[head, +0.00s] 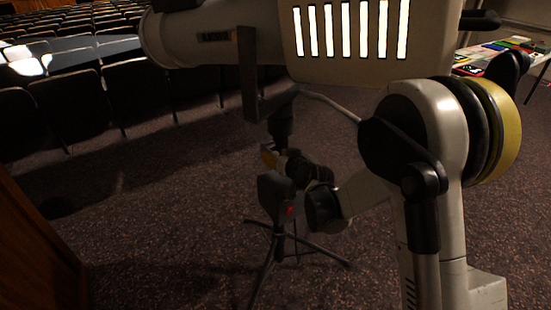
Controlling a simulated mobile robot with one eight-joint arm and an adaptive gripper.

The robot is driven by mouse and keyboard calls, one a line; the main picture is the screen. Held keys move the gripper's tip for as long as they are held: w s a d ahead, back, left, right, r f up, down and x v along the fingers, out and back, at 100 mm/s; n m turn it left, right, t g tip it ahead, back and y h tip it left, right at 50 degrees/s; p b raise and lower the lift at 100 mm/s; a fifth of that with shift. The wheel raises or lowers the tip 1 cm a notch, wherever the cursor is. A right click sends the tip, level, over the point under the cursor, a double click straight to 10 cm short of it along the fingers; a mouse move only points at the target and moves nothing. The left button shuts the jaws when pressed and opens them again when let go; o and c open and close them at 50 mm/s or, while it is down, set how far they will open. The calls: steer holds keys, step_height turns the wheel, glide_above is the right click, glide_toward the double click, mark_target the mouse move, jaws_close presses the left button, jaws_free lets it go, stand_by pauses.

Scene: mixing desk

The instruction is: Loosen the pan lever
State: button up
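A large off-white stage spotlight (350,42) with lit slots in its side fills the top of the head view. It sits in a dark yoke (250,75) on a dark stand (282,125) with splayed legs. My gripper (270,157) is small and dark at the upper stand, just below the yoke. It appears close to the stand, but I cannot tell whether it touches. Its fingers are too dark and small to read. I cannot make out the pan lever for certain. A thin pale rod (332,105) slants down right from below the yoke, partly behind my arm.
Rows of dark seats (50,108) stand at the back left. A brown wooden panel (35,250) edges the lower left. A table (535,60) with colourful items is at the far right. Dark carpet (140,200) lies open left of the stand.

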steer(key=shift+w, duration=0.1)
jaws_close()
steer(key=shift+r+p, duration=0.15)
steer(key=shift+p, duration=0.15)
steer(key=r+g+p, duration=0.1)
steer(key=g+h+p, duration=0.1)
steer(key=p, duration=0.1)
steer(key=shift+w+a+r+p, duration=0.2)
steer(key=shift+r+p, duration=0.1)
steer(key=shift+r, duration=0.1)
steer(key=shift+w+a+r+g+h+p, duration=0.15)
steer(key=shift+r+g+h+p, duration=0.2)
steer(key=shift+p, duration=0.3)
steer(key=shift+w+r+g+h+p, duration=0.1)
steer(key=shift+g+h+p, duration=0.15)
steer(key=shift+g+p, duration=0.3)
steer(key=shift+w+a+r+n+g+h+p, duration=0.25)
steer(key=shift+g+h+p, duration=0.2)
steer(key=shift+p, duration=0.35)
steer(key=shift+d, duration=0.1)
